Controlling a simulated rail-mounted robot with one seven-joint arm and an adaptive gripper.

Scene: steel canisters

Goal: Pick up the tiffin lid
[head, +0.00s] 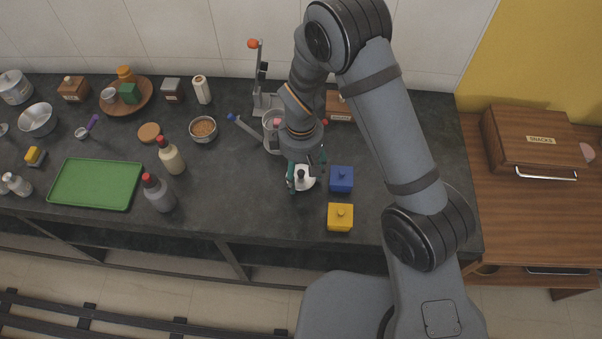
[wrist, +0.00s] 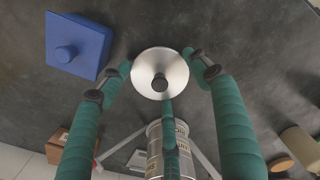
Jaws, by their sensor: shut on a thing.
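The tiffin lid (wrist: 160,62) is a round steel disc with a dark knob, seen in the middle of the wrist view. In the head view the lid (head: 304,184) is a pale shape under my gripper (head: 306,176). My gripper's teal fingers (wrist: 160,78) surround the lid in the wrist view and are shut on it. The lid's height above the dark counter is hard to tell. A steel canister (wrist: 154,150) stands behind it; in the head view it (head: 270,136) is partly hidden by my arm.
A blue lidded box (head: 341,179) stands right of my gripper, with a yellow lidded box (head: 340,217) in front. A stand with a red knob (head: 254,70) rises behind the canister. Two bottles (head: 158,193) (head: 171,157) stand to the left. Counter between bottles and gripper is clear.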

